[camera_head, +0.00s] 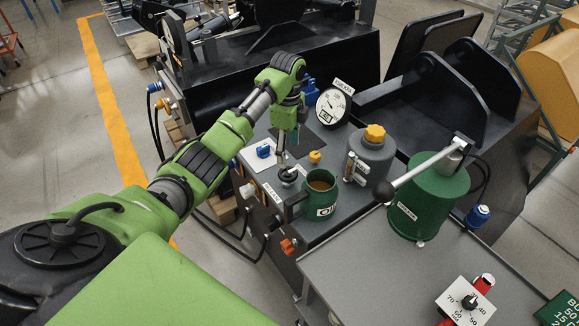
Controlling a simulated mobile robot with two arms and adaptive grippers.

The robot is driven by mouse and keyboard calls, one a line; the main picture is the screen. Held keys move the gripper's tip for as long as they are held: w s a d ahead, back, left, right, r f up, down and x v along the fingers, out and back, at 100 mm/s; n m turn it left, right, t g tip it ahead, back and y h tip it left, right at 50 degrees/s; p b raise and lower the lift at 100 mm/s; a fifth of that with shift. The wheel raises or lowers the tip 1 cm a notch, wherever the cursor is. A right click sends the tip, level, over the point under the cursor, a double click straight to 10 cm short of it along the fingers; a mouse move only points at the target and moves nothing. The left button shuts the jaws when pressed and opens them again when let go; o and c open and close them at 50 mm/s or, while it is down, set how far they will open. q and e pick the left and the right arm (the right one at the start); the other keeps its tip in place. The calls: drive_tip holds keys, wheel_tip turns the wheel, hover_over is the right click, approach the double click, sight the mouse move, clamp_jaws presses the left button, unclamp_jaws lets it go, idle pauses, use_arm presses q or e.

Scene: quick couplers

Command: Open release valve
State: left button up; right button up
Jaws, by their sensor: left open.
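A black round knob (289,174) sits on the grey machine top, beside a white plate whose label seems to read "RELEASE". My left arm reaches in from the left, and its gripper (284,150) points down just above this knob. The gripper is open; whether its fingers touch the knob cannot be told. A green mug-like container (320,194) with brown contents stands just right of the knob. My right gripper is not in view.
A round pressure gauge (332,106) stands behind the knob. A grey canister with a yellow cap (375,133) and a green cylinder (430,200) with a long lever (420,168) stand to the right. A dial plate (468,302) lies on the front grey table (380,270).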

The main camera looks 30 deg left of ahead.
sight(289, 172)
use_arm(q)
wheel_tip(289, 172, down, 4)
drive_tip(key=shift+p, duration=0.3)
wheel_tip(289, 172, down, 5)
drive_tip(key=shift+w+r, duration=0.1)
drive_tip(key=shift+w, duration=0.05)
drive_tip(key=shift+f, duration=0.2)
drive_tip(key=c, duration=1.1)
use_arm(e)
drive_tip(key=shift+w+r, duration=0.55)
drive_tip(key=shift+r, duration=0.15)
